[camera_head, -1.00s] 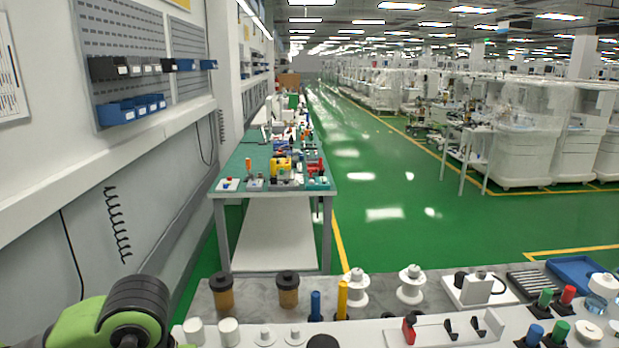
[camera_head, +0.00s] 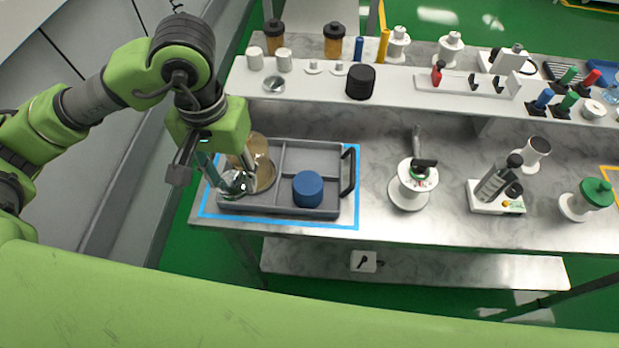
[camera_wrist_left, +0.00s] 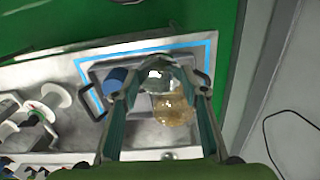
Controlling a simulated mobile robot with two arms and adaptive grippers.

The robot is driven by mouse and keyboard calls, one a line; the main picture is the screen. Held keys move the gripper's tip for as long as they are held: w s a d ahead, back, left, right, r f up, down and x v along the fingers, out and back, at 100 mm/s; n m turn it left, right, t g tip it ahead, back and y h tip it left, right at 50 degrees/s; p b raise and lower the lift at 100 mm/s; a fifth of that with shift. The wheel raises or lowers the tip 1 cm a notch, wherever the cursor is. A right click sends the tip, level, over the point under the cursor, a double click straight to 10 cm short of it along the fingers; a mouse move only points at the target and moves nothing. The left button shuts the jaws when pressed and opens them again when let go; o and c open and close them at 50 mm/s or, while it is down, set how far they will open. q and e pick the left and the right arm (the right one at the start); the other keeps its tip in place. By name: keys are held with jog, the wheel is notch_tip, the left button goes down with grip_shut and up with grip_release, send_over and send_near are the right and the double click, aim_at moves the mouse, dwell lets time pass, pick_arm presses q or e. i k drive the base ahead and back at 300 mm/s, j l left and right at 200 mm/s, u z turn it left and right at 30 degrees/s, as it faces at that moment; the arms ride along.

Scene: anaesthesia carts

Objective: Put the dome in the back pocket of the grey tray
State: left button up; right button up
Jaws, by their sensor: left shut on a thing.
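The grey tray (camera_head: 325,145) lies inside a blue outline on the near left of the bench, with dividers and a black handle at its right end. The clear dome (camera_head: 238,184) is at the tray's front left; it also shows in the left wrist view (camera_wrist_left: 158,76). My left gripper (camera_head: 222,180) is over the tray's left end, its fingers on either side of the dome and shut on it. I cannot tell whether the dome touches the tray floor. An amber, see-through round piece (camera_head: 263,168) is beside it, towards the back. My right gripper is not in view.
A blue cylinder (camera_head: 308,190) stands in the tray's front right pocket. The back right pocket looks empty. A white spool (camera_head: 408,190) with a dark tool stands right of the tray. A raised white shelf (camera_head: 425,103) with jars and a black knob (camera_head: 360,82) runs behind.

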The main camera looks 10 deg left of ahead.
aim_at(300, 162)
jog(key=k+z, duration=0.15)
jog(key=z, duration=1.05)
jog(key=k+j+z, duration=0.1)
jog(key=j+z, duration=0.25)
jog(key=k+j+z, duration=0.1)
jog(key=j+z, duration=0.25)
jog(key=k+j+z, duration=0.2)
jog(key=j+z, duration=0.15)
jog(key=k+j, duration=0.2)
jog(key=j, duration=0.15)
jog(key=k+j, duration=0.35)
jog(key=j, duration=0.3)
